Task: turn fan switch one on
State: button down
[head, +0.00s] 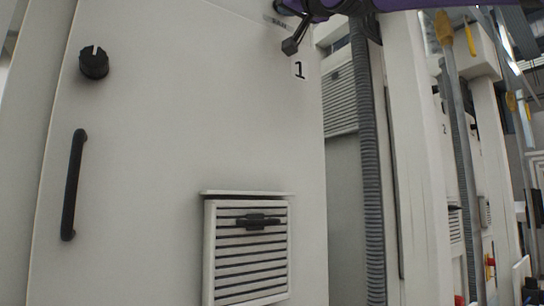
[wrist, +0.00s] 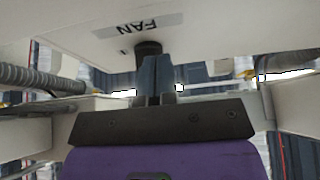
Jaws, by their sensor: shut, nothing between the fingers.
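In the wrist view a black knob (wrist: 148,48) stands out from a white panel, beside a FAN label (wrist: 137,27) that appears upside down. My gripper (wrist: 156,60) is shut and empty, with its fingertips right at the knob and partly overlapping it. I cannot tell whether they touch it. In the head view my purple and black arm end crosses the top edge, close to the small label (head: 278,22) on the cabinet front. The knob cannot be made out clearly there, and its turned position is not readable.
The white cabinet door (head: 150,160) marked 1 carries another black knob (head: 93,63) at upper left, a black vertical handle (head: 74,185) and a slatted vent (head: 209,250). A grey ribbed hose (head: 370,180) runs down to the right. More machine units stand further right.

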jog(key=s+d, duration=0.1)
jog(key=s, duration=0.1)
jog(key=s+d, duration=0.1)
jog(key=d, duration=0.1)
jog(key=shift+s, duration=0.4)
jog(key=shift+s+d, duration=0.1)
jog(key=w+a, duration=0.1)
jog(key=w, duration=0.5)
jog(key=shift+w+r, duration=0.25)
jog(key=shift+r, duration=0.1)
dwell(0.8)
jog(key=shift+a, duration=0.1)
jog(key=shift+s+a+f, duration=0.25)
jog(key=shift+s+a, duration=0.05)
jog(key=shift+a, duration=0.4)
dwell(1.4)
jog(key=shift+s+a+r, duration=0.15)
jog(key=shift+s+a, duration=0.05)
dwell(0.4)
